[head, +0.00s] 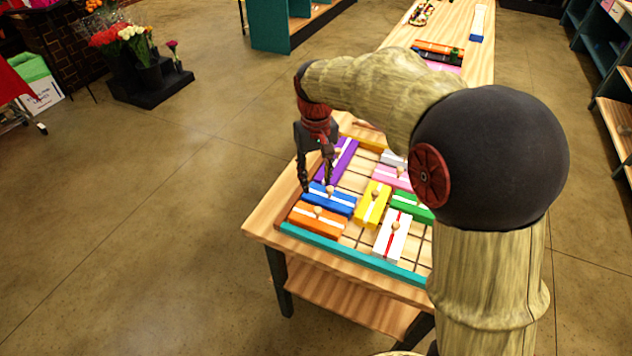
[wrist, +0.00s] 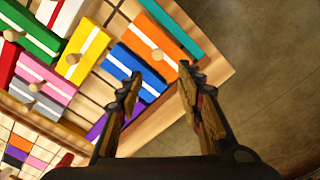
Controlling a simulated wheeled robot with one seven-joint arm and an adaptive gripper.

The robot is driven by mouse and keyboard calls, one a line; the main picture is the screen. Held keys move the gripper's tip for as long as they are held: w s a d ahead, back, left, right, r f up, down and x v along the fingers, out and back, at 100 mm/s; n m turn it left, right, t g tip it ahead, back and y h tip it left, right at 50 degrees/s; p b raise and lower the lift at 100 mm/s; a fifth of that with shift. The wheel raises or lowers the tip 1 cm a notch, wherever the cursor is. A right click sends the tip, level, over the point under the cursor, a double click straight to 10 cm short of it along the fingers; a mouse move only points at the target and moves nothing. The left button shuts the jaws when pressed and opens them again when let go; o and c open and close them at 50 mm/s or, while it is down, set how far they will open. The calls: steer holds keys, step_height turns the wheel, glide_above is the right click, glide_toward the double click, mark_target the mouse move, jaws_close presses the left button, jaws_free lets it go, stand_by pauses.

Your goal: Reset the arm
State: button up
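My gripper (head: 317,168) hangs over the left edge of the wooden table, above and beside the purple and blue blocks. In the wrist view my gripper (wrist: 160,88) shows two fingers spread apart with nothing between them. My arm reaches across the right and middle of the head view and hides part of the board. In the wrist view the blue block (wrist: 133,68) and the orange block (wrist: 145,35) lie close to the fingertips. The purple block (wrist: 97,129) is partly hidden behind the left finger.
Knobbed blocks sit on a gridded board, among them yellow (head: 372,204), white with a red stripe (head: 393,235), green (head: 412,206) and pink (head: 391,177). A teal strip (head: 350,253) edges the board. Flower buckets (head: 140,65) stand at the back left. The floor left of the table (head: 150,220) is clear.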

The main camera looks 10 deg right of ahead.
stand_by(0.4)
steer(key=s+d+r+t, duration=0.2)
steer(key=s, duration=0.7)
steer(key=s+d+r+m+t, duration=0.1)
steer(key=s+d+r, duration=0.2)
steer(key=s, duration=0.6)
steer(key=s+d+r+t, duration=0.2)
steer(key=s+r, duration=0.1)
steer(key=s, duration=0.6)
steer(key=shift+s+d+m+t, duration=0.2)
steer(key=shift+d+m+t, duration=0.1)
steer(key=shift+m, duration=0.1)
